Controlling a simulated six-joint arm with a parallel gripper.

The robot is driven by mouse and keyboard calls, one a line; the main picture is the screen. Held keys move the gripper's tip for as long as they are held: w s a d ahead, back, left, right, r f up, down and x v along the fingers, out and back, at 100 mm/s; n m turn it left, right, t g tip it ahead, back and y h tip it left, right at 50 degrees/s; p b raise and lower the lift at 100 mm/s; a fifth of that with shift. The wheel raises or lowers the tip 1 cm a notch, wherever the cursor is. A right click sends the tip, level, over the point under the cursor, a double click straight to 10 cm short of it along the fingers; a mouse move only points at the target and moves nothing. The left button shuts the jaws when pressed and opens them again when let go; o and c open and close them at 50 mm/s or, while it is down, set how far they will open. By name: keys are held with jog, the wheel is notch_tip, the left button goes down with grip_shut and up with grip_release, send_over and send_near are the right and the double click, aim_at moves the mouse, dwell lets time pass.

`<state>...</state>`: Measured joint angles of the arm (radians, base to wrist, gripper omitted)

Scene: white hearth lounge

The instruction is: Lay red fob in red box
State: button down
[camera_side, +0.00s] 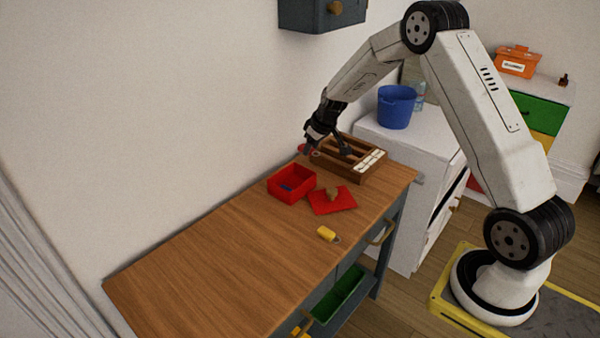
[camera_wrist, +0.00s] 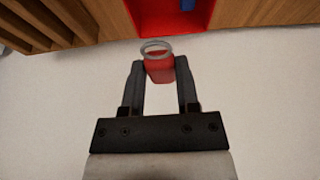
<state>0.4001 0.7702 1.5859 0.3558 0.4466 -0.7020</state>
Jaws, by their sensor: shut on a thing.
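My gripper (camera_wrist: 160,78) is shut on the red fob (camera_wrist: 160,70), which has a metal ring at its end. In the side view my gripper (camera_side: 310,150) is by the wall at the back edge of the table, and a bit of red shows at its fingers. The open red box (camera_side: 292,196) stands on the table, nearer the camera than my gripper, with a small blue thing inside. In the wrist view part of the red box (camera_wrist: 140,22) shows at the top edge, apart from the held fob.
A wooden rack (camera_side: 345,160) with slots and white labels stands beside my gripper. A yellow fob (camera_side: 327,234) lies in front. The table's left part (camera_side: 210,260) is bare.

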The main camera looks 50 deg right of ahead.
jog(key=w+d+f, duration=0.1)
jog(key=w+f, duration=0.2)
jog(key=f, duration=0.1)
jog(key=shift+w+f, duration=0.35)
jog(key=shift+f, duration=0.05)
jog(key=shift+d, duration=0.1)
jog(key=shift+w+f, duration=0.15)
jog(key=shift+f, duration=0.8)
jog(key=shift+w+f, duration=0.1)
jog(key=shift+f, duration=0.8)
jog(key=shift+f, duration=0.55)
jog(key=shift+c, duration=1.7)
grip_release()
jog(key=shift+r, duration=0.15)
